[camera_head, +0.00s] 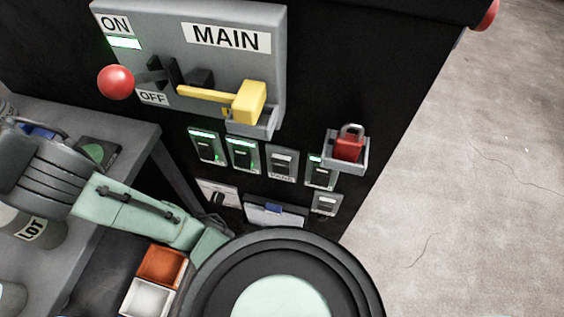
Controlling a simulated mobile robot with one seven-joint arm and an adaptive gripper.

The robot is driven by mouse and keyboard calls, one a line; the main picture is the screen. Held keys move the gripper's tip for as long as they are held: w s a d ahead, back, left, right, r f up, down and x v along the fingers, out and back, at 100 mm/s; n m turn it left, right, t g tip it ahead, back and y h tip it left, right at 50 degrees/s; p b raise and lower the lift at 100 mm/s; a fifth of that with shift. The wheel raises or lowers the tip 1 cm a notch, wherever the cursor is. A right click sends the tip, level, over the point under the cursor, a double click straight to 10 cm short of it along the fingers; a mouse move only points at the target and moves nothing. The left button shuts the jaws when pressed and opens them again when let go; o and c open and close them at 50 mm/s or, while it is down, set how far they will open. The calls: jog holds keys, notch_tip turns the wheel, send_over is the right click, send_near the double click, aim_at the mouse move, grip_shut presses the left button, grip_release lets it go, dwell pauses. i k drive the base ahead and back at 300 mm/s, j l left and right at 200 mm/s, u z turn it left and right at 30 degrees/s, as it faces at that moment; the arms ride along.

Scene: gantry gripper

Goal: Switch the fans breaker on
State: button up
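A row of small breakers is on the black panel below the MAIN plate. The first (206,146), second (242,154) and fourth (320,171) show green lights. The third breaker (281,163) shows no green light; its small label is too blurred to read surely, so I cannot confirm it is the fans breaker. Another breaker (326,203) without a green light sits lower right. My arm's green link crosses the lower left, away from the breakers. My gripper cannot be made out in this view.
The MAIN plate (268,62) carries a red-knobbed lever (115,82), a lit green ON strip and a yellow tool (249,102) in a grey holder. A red padlock (348,149) sits in a small tray. A grey bench (125,128) stands left; orange and white bins (162,266) are below.

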aim_at(281, 164)
jog(key=k+l, duration=0.15)
jog(key=k, duration=0.15)
jog(key=k+l, duration=0.15)
jog(key=k, duration=0.15)
jog(key=k+j, duration=0.25)
jog(key=k, duration=0.15)
jog(key=k+j, duration=0.25)
jog(key=k, duration=0.2)
jog(key=k+j, duration=0.15)
jog(key=j, duration=0.15)
jog(key=k+j, duration=0.15)
jog(key=j, duration=0.2)
jog(key=k+j, duration=0.15)
jog(key=j, duration=0.15)
